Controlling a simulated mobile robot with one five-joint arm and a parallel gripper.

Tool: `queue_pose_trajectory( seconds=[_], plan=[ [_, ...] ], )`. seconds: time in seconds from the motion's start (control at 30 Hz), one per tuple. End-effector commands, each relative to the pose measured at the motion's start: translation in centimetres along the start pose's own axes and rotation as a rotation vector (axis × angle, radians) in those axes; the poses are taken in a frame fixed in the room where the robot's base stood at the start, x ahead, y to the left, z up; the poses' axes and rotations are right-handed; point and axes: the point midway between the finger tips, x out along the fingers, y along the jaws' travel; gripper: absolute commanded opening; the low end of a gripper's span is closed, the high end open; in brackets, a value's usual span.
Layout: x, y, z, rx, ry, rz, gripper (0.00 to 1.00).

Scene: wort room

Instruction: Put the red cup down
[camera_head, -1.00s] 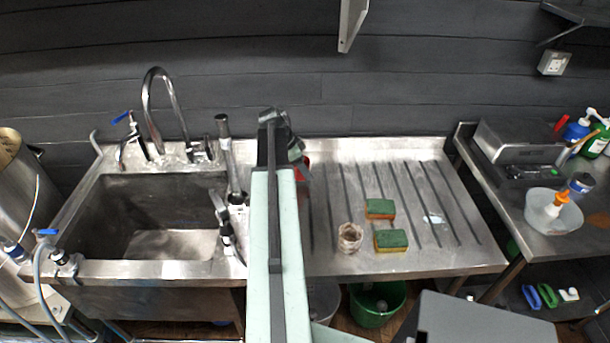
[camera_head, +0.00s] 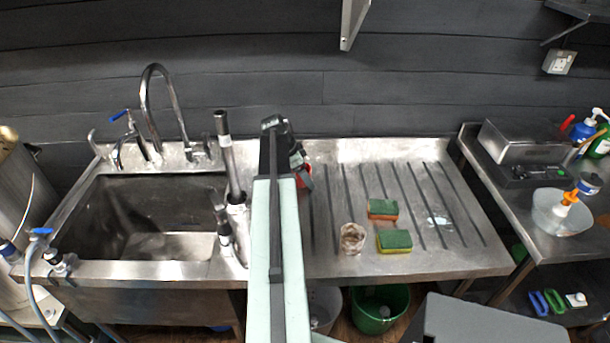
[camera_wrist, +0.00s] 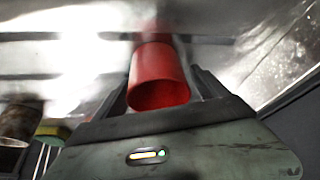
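The red cup (camera_wrist: 158,80) is between the two fingers of my gripper (camera_wrist: 165,78) in the wrist view, with the fingers close against its sides. Only a small red part of the cup (camera_head: 304,173) shows in the head view, beside my gripper (camera_head: 302,166). The rest is hidden behind my arm. My gripper is over the back left part of the ribbed steel drainboard (camera_head: 345,262). I cannot tell whether the cup's base touches the steel. A red reflection shows just beyond the cup in the wrist view.
The drainboard's right part is mostly clear. A dark wall (camera_head: 400,90) is behind.

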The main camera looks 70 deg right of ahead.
Motion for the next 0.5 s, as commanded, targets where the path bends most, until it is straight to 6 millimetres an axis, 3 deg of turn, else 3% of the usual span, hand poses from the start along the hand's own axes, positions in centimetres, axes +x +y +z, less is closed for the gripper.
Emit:
queue_pose_trajectory(
  seconds=[0.27,0.5],
  plan=[
    [-1.2,0.0,-0.3,0.000,0.000,0.000,0.84],
    [-6.0,0.1,-0.6,-0.001,0.000,0.000,0.84]
  ],
)
